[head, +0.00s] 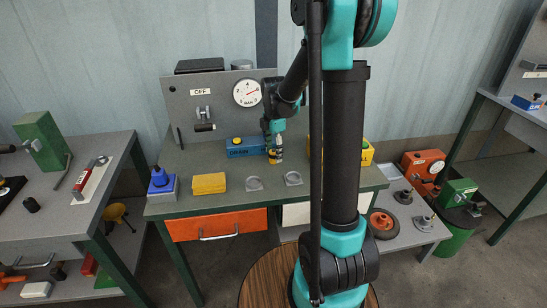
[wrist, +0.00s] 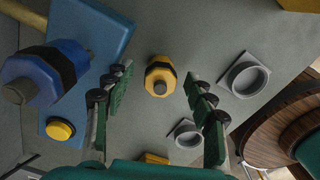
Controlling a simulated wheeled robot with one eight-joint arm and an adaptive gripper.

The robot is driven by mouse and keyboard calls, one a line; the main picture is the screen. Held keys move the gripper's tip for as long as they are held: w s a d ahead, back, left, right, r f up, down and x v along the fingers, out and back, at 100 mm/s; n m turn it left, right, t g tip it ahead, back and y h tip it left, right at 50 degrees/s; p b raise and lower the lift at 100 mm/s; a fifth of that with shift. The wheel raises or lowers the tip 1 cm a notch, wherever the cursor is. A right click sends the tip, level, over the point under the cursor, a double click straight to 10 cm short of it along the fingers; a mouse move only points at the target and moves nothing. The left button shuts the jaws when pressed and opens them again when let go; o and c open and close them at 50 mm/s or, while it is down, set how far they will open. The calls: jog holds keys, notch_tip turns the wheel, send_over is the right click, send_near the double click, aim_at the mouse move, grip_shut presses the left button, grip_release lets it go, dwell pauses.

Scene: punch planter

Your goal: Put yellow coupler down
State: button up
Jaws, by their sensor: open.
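The yellow coupler (wrist: 160,77), with a black band around it, shows end-on between my open fingers in the wrist view. In the head view the yellow coupler (head: 275,158) is just below my gripper (head: 274,146), near the back middle of the green bench. My gripper (wrist: 155,100) has its fingers spread wide, with a clear gap on both sides of the coupler. The coupler looks upright over bare bench top; its contact with the bench is hard to see.
A blue fixture (wrist: 100,30) with a blue coupler (wrist: 45,72) and yellow button is close beside the left finger. Two grey ring holders (head: 253,184) (head: 293,178) sit toward the front. A yellow block (head: 208,183) is at left, a gauge panel (head: 215,103) behind.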

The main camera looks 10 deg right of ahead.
jog(key=shift+f, duration=0.35)
jog(key=shift+c, duration=0.4)
grip_shut()
jog(key=shift+r, duration=0.2)
